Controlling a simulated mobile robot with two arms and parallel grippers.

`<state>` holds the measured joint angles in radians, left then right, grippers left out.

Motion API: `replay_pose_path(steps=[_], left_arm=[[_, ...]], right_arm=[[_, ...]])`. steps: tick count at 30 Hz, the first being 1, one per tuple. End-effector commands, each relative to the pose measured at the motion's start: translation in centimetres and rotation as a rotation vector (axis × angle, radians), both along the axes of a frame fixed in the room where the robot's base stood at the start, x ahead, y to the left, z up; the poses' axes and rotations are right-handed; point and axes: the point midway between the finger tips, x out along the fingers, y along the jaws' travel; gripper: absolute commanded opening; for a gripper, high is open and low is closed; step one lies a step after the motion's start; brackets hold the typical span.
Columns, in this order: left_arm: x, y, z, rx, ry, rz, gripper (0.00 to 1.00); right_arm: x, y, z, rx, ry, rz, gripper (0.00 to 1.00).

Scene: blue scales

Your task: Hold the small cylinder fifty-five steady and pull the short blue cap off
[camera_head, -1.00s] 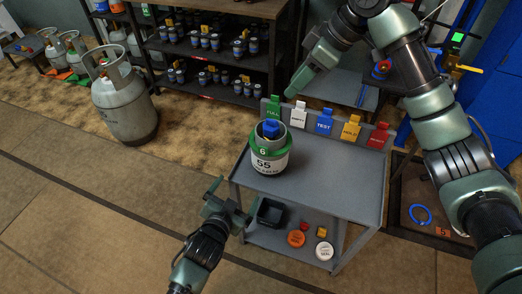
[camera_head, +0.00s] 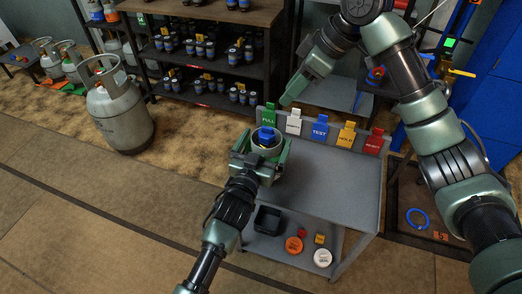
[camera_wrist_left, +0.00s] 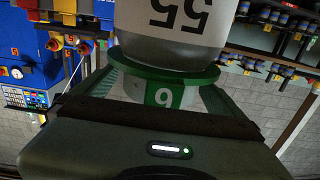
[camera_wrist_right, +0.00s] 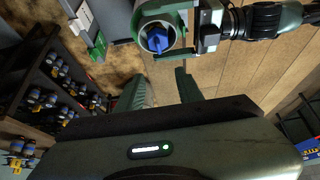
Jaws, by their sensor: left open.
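The small cylinder fifty-five stands upright on the grey cart (camera_head: 335,185). Its white body with an inverted "55" (camera_wrist_left: 180,25) and its green ring marked 6 (camera_wrist_left: 163,96) show in the left wrist view. The short blue cap (camera_head: 267,134) sits inside its collar; it also shows in the right wrist view (camera_wrist_right: 160,43). My left gripper (camera_head: 261,160) is open, with its fingers on either side of the cylinder at the ring's height; contact cannot be told. My right gripper (camera_wrist_right: 162,76) is open and empty, above and behind the cart's back edge, apart from the cap.
Colored tags stand along the cart's back edge, among them a green one (camera_head: 269,114) and a red one (camera_head: 373,141). A black bin (camera_head: 268,219) and several discs lie on the lower shelf. A large gas cylinder (camera_head: 120,115) stands at left. The cart top right of the cylinder is clear.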

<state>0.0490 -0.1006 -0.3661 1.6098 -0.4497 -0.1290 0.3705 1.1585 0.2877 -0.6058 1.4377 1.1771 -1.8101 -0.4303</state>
Motion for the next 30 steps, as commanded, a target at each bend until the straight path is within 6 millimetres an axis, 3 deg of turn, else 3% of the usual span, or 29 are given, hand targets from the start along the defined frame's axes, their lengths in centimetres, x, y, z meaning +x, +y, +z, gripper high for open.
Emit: replay_pose_path(steps=[12,21,23,24,30], left_arm=[[0.9,-0.3,0.0,0.000,0.001,0.000,1.00],[0.9,-0.3,0.0,0.000,0.001,0.000,0.17],[0.9,-0.3,0.0,0.000,0.001,0.000,0.03],[0.9,-0.3,0.0,0.000,0.001,0.000,0.03],[0.9,-0.3,0.0,0.001,0.001,0.000,0.03]], right_arm=[[0.0,0.0,0.0,0.000,0.000,0.000,0.36],[0.0,0.0,0.0,0.000,0.000,0.000,0.36],[0.0,0.0,0.0,0.000,0.000,0.000,0.34],[0.0,0.0,0.0,-0.001,0.000,0.000,0.29],[0.1,1.4,-0.7,-0.068,0.025,0.018,0.29]])
